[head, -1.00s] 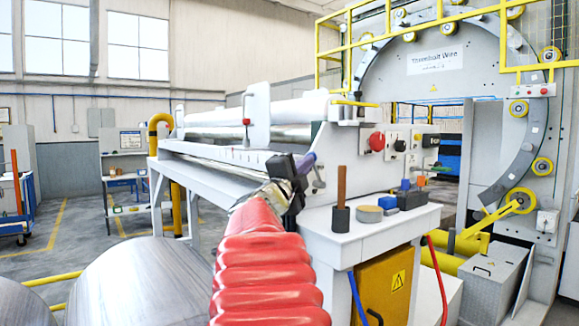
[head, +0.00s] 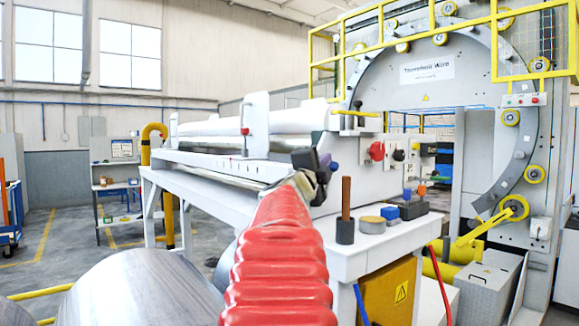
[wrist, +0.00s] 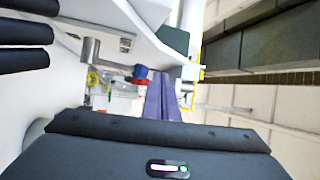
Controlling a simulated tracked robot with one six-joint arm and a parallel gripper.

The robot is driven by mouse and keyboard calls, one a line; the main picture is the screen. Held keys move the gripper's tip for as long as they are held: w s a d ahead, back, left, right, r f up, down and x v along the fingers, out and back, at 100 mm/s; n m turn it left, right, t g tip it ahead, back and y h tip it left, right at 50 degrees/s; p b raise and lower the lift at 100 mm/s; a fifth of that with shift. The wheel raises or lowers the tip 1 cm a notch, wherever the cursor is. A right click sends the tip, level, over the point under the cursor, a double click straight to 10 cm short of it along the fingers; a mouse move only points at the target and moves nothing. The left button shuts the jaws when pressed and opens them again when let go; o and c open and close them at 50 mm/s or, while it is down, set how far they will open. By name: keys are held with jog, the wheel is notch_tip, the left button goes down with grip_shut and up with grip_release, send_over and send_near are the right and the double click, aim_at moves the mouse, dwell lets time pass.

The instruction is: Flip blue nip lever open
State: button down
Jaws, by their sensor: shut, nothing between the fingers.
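My gripper (head: 324,166) is at the end of the red-sleeved arm, in front of the near end of the long white roller machine (head: 215,163). In the wrist view its two purple fingers (wrist: 162,98) lie side by side, shut and empty, beyond the black gripper body. A small blue piece (head: 334,167) shows right beside the fingers in the head view. It may be the nip lever's handle, but I cannot tell for sure. Whether the fingers touch it is also unclear. In the wrist view a grey metal lever-like part (wrist: 90,50) is left of the fingers.
A red knob (head: 376,151) is on the side panel. A white table (head: 385,235) below holds a dark cup with a brown stick (head: 346,205), a tan round tin (head: 372,225) and a blue-and-dark block (head: 408,208). A large grey roll (head: 135,290) is at lower left.

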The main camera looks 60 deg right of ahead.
jog(key=shift+s+d+r, duration=0.1)
jog(key=shift+s+d, duration=0.25)
jog(key=shift+d, duration=0.35)
jog(key=shift+s+d, duration=0.35)
jog(key=shift+d, duration=0.3)
jog(key=shift+a, duration=0.1)
jog(key=a+r, duration=0.6)
jog(key=a, duration=0.6)
jog(key=shift+s+r, duration=0.4)
